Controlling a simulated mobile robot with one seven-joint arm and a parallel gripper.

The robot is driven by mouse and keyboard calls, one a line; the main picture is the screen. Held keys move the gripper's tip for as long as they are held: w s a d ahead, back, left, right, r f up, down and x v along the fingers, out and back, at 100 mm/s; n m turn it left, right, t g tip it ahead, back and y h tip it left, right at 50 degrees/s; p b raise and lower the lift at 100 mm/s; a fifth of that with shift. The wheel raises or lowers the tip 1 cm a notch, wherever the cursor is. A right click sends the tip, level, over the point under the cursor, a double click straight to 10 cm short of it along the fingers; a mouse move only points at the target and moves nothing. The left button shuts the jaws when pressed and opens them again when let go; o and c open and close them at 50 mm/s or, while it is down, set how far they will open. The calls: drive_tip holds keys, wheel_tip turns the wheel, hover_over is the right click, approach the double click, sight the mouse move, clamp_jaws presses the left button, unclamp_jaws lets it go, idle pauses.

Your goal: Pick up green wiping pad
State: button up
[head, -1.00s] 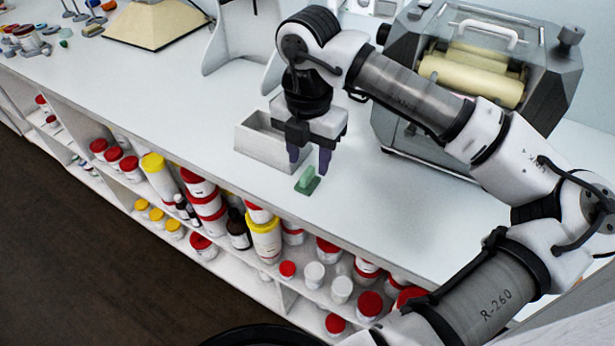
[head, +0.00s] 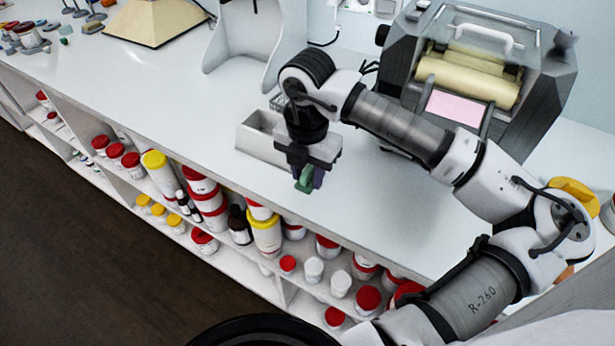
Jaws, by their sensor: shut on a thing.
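The green wiping pad (head: 304,185) is between the fingers of my gripper (head: 308,180), near the front edge of the white counter. My gripper points down and is shut on the pad. The fingers hide part of the pad, and I cannot tell whether its underside still touches the counter.
A grey open-topped box (head: 262,143) stands just left of my gripper. A roller mill (head: 480,90) with cream rollers and a pink panel stands behind my arm. A white stand (head: 245,45) is at the back. Shelves below hold several jars (head: 265,233).

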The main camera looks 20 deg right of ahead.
sight(307, 170)
drive_tip(key=shift+r, duration=0.15)
wheel_tip(307, 170, up, 20)
drive_tip(key=b, duration=0.2)
drive_tip(key=shift+b, duration=0.4)
drive_tip(key=o, duration=0.4)
drive_tip(key=shift+c, duration=1.3)
drive_tip(key=shift+f, duration=0.25)
